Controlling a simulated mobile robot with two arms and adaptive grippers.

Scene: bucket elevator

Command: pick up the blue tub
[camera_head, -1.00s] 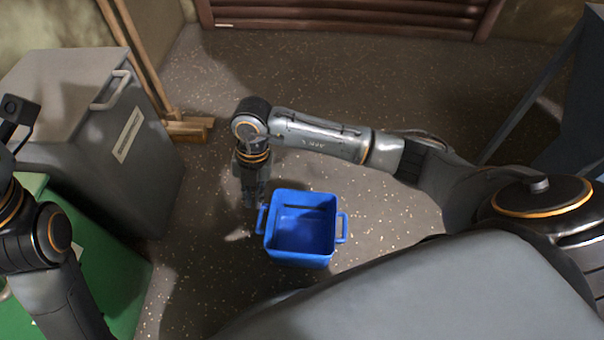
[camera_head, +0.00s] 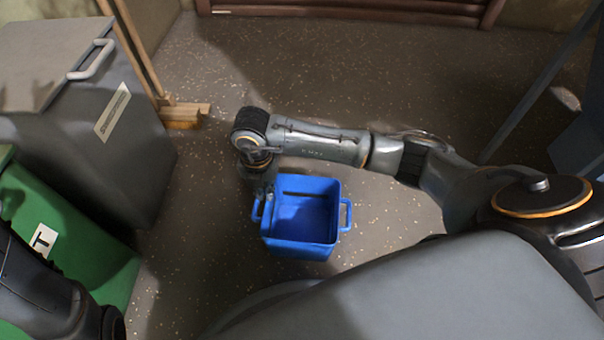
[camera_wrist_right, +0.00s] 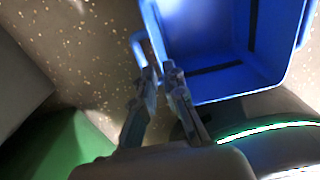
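The blue tub (camera_head: 290,249) is upright and open at the top, with a loop handle on each side. It looks empty in the head view. My right gripper (camera_head: 263,193) is at the tub's left handle, pointing down. In the right wrist view the tub (camera_wrist_right: 215,45) fills the upper right, and my right gripper (camera_wrist_right: 162,72) has its fingers close together with the handle's end between them. It looks shut on that handle. Whether the tub is clear of the floor is hard to tell. My left gripper is out of view; only part of its arm shows at lower left.
A grey bin (camera_head: 118,165) with a pale handle and a green bin (camera_head: 105,262) stand at the left. A wooden broom (camera_head: 183,112) leans behind them. A dark angled frame (camera_head: 535,90) stands at the right. The floor (camera_head: 330,70) beyond my right arm is clear.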

